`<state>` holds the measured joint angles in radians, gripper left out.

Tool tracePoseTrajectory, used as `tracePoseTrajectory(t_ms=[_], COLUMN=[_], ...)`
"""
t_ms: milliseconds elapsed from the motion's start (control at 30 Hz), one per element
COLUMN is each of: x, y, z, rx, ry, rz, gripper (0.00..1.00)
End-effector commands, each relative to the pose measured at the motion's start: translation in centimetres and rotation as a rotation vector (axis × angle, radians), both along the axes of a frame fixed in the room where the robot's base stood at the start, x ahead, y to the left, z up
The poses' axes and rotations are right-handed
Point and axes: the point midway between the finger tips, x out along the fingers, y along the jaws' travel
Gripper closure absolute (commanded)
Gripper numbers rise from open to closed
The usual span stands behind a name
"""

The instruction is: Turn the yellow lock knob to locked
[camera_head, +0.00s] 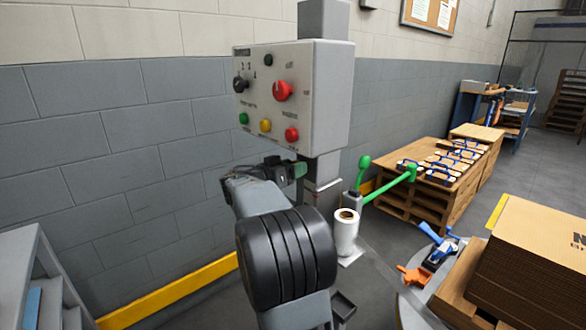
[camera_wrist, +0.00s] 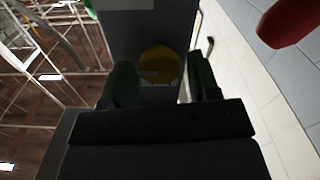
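A grey control box (camera_head: 322,95) on a post carries a small round yellow part (camera_head: 265,125) low on its front face, between a green button (camera_head: 243,118) and a red one (camera_head: 291,134). My gripper (camera_head: 286,170) is just below the box, with a green fingertip pad showing. In the wrist view, my gripper (camera_wrist: 163,82) is open, its two green-padded fingers apart. A round yellow knob (camera_wrist: 158,64) on a dark, shaded face appears between them. I cannot tell whether the fingers touch it, its turn position, or whether it is the same yellow part.
The box front also carries a large red knob (camera_head: 283,91) and a black knob (camera_head: 240,84). A green lever (camera_head: 390,186) and a white roll (camera_head: 346,231) stand below right. A block wall (camera_head: 110,140) is at left. Pallets (camera_head: 430,195) and a cardboard box (camera_head: 535,250) are at right.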

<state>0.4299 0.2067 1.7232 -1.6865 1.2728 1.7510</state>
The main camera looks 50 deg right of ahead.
Motion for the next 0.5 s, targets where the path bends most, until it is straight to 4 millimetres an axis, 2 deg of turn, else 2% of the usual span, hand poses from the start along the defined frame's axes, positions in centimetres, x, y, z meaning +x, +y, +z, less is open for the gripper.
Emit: tracePoseTrajectory(t_ms=[67,367,500], x=[0.0,0.0,0.0], y=[0.01,0.01,0.02], z=[0.0,-0.01,-0.02], rx=[0.0,0.0,0.0], ry=[0.0,0.0,0.004], rz=[0.0,0.0,0.0], gripper=[0.52,0.81,0.82])
